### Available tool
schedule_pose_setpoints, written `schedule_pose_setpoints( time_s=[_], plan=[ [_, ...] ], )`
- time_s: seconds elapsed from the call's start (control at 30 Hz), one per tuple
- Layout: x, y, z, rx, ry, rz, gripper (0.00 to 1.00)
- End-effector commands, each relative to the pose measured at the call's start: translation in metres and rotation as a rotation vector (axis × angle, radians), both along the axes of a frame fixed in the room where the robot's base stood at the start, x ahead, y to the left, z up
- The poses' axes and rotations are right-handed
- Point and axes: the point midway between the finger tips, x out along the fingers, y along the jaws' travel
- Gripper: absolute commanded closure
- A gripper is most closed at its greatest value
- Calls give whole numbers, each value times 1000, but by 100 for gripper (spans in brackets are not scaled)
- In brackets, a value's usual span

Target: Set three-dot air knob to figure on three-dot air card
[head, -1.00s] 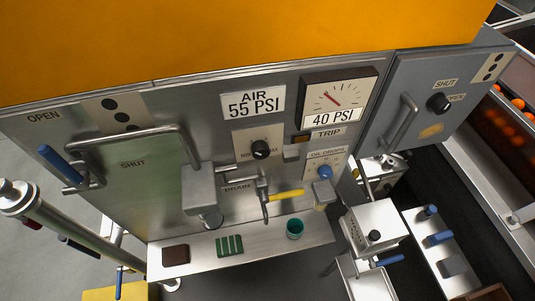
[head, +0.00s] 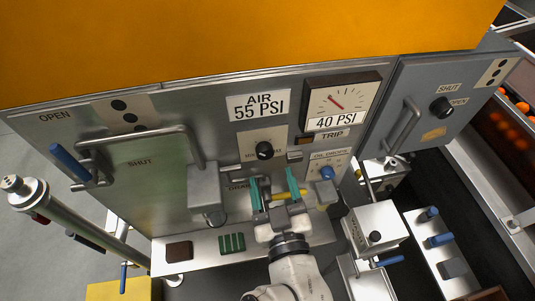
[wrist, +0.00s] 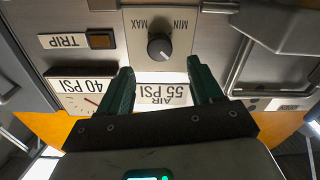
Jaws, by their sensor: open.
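The black air knob (head: 264,150) sits on a pale MIN–MAX plate on the steel panel, below the air card (head: 258,106), which reads AIR 55 PSI. The gauge (head: 341,102) right of the card bears a 40 PSI label. In the wrist view the picture is upside down; the knob (wrist: 160,46) shows beyond my fingertips, and the card (wrist: 162,94) lies between the fingers. My gripper (head: 274,183) is open and empty, its two green fingers pointing at the panel just below the knob, apart from it. The wrist view shows the fingers (wrist: 162,72) spread wide.
A dotted plate (head: 128,112) is at the panel's upper left, partly behind a bar handle (head: 140,133). A grey box (head: 438,100) at right has three dots. A TRIP button (head: 331,141), blue oil knob (head: 327,173) and grey housing (head: 205,190) flank my gripper. A shelf (head: 205,262) lies below.

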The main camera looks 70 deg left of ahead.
Motion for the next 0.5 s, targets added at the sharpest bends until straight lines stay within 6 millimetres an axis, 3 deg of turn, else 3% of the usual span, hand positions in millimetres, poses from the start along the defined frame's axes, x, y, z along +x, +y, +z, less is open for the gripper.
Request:
schedule_pose_setpoints(
  time_s=[0.2,0.5],
  plan=[
    [2,40,3,0,0,2,35],
    [5,63,0,-1,0,0,35]
  ],
)
